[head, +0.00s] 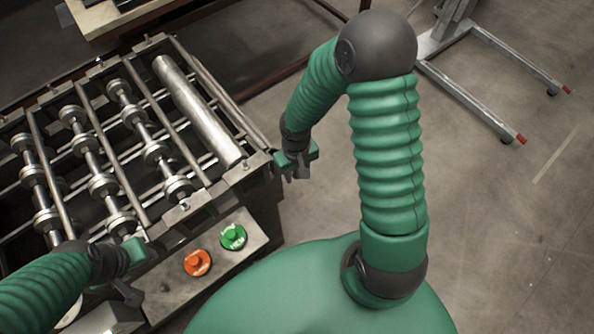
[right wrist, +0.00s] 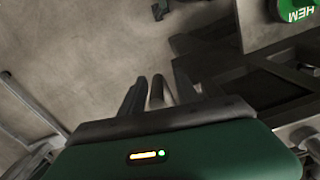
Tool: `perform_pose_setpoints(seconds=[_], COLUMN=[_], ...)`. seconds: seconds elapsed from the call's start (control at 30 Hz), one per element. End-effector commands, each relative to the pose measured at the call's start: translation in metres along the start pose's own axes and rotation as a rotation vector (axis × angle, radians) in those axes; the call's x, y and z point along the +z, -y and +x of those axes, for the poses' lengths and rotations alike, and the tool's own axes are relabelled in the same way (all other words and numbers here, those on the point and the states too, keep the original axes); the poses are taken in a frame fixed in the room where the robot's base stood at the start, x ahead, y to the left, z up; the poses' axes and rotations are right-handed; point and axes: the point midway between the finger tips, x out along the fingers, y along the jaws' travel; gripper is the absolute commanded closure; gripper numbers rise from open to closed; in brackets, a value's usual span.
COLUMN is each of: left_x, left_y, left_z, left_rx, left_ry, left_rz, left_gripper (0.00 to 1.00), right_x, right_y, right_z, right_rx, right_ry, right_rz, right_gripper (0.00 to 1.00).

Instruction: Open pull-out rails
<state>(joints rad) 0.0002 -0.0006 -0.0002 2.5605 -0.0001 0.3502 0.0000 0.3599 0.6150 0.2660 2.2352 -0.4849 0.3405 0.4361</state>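The roller machine (head: 150,225) fills the left of the head view, with several shafts carrying round rollers and one thick smooth cylinder (head: 200,112). My right gripper (head: 301,172) hangs beside the machine's right front corner. That bar may be a rail end. My left gripper (head: 130,292) is at the machine's front left, near the front panel; its finger gap is unclear. No rail is clearly seen pulled out.
An orange button (head: 198,262) and a green button (head: 233,237) sit on the front panel, between the grippers. A grey metal stand (head: 470,70) with red-tipped legs is at the upper right.

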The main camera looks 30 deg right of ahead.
Motion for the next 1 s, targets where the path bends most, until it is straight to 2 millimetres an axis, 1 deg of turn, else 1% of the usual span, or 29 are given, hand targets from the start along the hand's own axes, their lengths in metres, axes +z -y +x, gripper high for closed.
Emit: perform_pose_setpoints(seconds=[0.1,0.23,0.27,0.53,0.57,1.0], left_x=[0.0,-0.0001,-0.0001,-0.0002,-0.0002,-0.0002], left_y=[0.0,-0.0001,-0.0001,-0.0002,-0.0002,-0.0001], left_z=[0.0002,0.0002,0.0002,0.0002,0.0002,-0.0002], left_rx=[0.0,0.0,0.0,0.0,0.0,0.0], left_ry=[0.0,0.0,0.0,0.0,0.0,0.0], left_rz=[0.0,0.0,0.0,0.001,0.001,0.0], left_gripper=[0.64,0.64,0.64,0.64,0.64,0.64], right_x=[-0.0027,-0.0044,-0.0044,-0.0024,-0.0022,-0.0009], right_y=[-0.0035,-0.005,-0.005,-0.005,-0.005,-0.0047], right_z=[0.005,0.0055,0.0054,0.0045,0.0045,0.0039], right_rx=[-0.004,-0.005,-0.005,-0.004,-0.004,-0.003], right_ry=[0.004,0.004,0.004,0.004,0.004,0.007], right_rz=[0.001,0.002,0.002,0.002,0.002,0.001], right_gripper=[0.62,0.62,0.64,0.99,1.0,1.0])
